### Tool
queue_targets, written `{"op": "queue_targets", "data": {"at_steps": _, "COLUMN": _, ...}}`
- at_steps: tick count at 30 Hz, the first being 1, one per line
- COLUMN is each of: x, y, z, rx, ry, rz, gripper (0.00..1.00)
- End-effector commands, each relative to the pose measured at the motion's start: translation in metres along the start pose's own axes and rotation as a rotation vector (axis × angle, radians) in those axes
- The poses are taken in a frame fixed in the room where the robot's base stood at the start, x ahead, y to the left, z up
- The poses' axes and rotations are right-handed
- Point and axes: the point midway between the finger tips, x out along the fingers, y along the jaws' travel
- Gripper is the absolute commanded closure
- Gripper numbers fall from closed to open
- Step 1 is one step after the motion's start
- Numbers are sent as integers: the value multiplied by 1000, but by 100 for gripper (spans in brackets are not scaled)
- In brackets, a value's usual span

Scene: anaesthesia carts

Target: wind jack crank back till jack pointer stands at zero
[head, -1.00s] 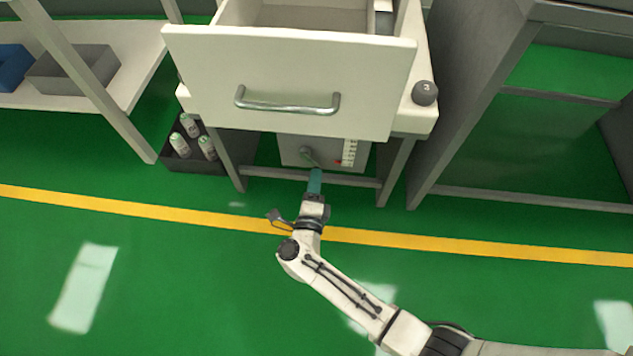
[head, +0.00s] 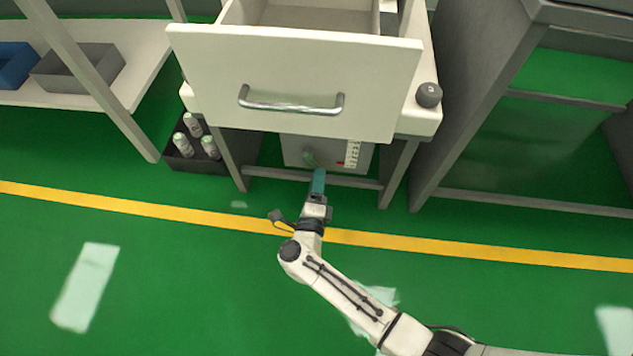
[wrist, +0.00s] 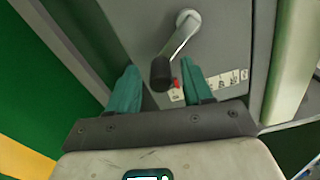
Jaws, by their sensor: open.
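The jack crank (wrist: 179,42) is a metal arm on a round hub, with a dark cylindrical knob (wrist: 161,74) at its lower end in the wrist view. It is on a grey panel (wrist: 229,35) under the cart; in the head view the crank (head: 309,157) is small. The red jack pointer (wrist: 176,83) is beside a white scale (wrist: 229,80), partly hidden by a finger; the scale also shows in the head view (head: 352,154). Its figures are too small to read. My gripper (wrist: 162,82) is open, with teal fingers either side of the knob in the picture; I cannot tell whether they touch it.
An open drawer (head: 290,85) with a metal handle overhangs the panel. Cart legs and a low crossbar (head: 270,173) frame it. A dark crate (head: 195,164) with several bottles stands at left. A grey knob (head: 428,95) sits on the cart's right. The floor in front is clear.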

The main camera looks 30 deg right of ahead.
Motion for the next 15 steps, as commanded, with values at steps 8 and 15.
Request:
{"op": "queue_targets", "data": {"at_steps": 8, "x": -16, "y": -2, "z": 1, "rx": -1, "ry": -2, "rz": 2, "gripper": 50}}
{"op": "queue_targets", "data": {"at_steps": 15, "x": -62, "y": -2, "z": 1, "rx": -2, "ry": -4, "rz": 2, "gripper": 50}}
